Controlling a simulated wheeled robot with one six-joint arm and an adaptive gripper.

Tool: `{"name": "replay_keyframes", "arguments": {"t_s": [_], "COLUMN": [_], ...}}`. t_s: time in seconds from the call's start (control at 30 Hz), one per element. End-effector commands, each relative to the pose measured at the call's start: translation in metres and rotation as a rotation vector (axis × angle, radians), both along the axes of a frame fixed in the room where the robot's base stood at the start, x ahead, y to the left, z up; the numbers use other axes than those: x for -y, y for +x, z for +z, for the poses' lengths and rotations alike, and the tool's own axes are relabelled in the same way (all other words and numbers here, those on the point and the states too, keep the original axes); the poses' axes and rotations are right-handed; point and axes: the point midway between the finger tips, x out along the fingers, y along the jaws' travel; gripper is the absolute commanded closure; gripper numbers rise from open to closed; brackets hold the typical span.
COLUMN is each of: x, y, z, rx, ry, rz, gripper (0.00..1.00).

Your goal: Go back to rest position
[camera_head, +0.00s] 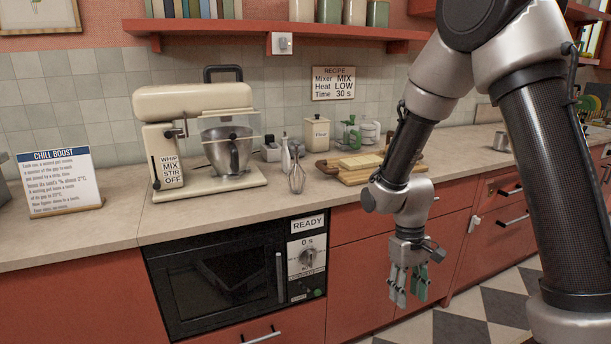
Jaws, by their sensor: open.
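My gripper (408,285) hangs from my arm at the right of the view, with its fingers pointing down. It is open, and I see nothing between its fingers. It is in front of the red lower cabinets, below the level of the counter top and to the right of the black oven. My arm comes in from the upper right and folds down to it. No canister is in or touching the gripper.
A cream stand mixer (195,130) with a metal bowl stands on the counter (110,230). A whisk (297,178) and wooden boards (357,175) are to its right. The oven (225,280) is shut and reads READY. Canisters (353,12) stand on the red shelf (200,27). Checkered floor shows at lower right.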

Motion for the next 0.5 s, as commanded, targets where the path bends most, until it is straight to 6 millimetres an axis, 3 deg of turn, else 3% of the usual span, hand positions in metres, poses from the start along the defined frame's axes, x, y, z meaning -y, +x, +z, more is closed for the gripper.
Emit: {"name": "replay_keyframes", "arguments": {"t_s": [0.03, 0.2, 0.5], "x": [0.008, 0.036, 0.077], "y": [-0.007, -0.039, -0.095], "z": [0.023, 0.087, 0.17], "rx": [0.006, 0.014, 0.135], "ry": [0.001, 0.0, 0.026], "rz": [-0.017, -0.073, -0.167], "gripper": [0.57, 0.57, 0.57]}}
